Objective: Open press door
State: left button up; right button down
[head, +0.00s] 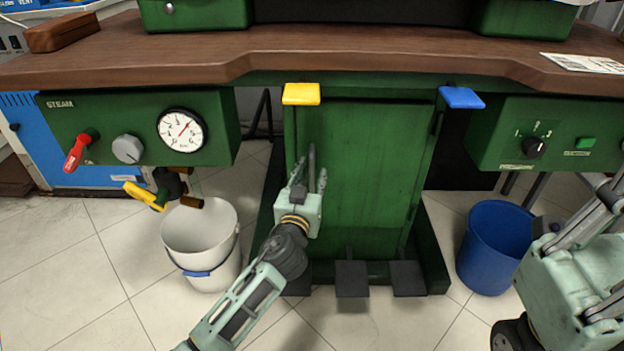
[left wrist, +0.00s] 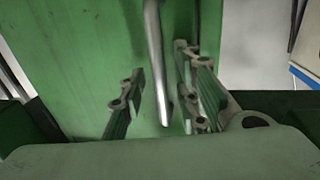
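The press door (head: 365,175) is a green upright panel under the wooden worktop and looks shut in its frame. Its handle is a grey vertical bar (head: 311,158) near the door's left edge. My left gripper (head: 308,182) is at the handle's lower end, fingers pointing up. In the left wrist view the handle (left wrist: 156,60) hangs between the two spread fingers of the left gripper (left wrist: 162,100), with gaps on both sides. Part of my right arm shows at the lower right of the head view, but its fingertips cannot be made out clearly.
A yellow tab (head: 301,94) and a blue tab (head: 461,97) stick out above the door. Foot pedals (head: 352,279) are at its base. A white bucket (head: 200,230) stands left and a blue bin (head: 495,248) right. Bare tiled floor lies in front.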

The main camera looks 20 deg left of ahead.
pick_arm(q)
jog(key=shift+w, duration=0.3)
grip_shut()
dwell(0.5)
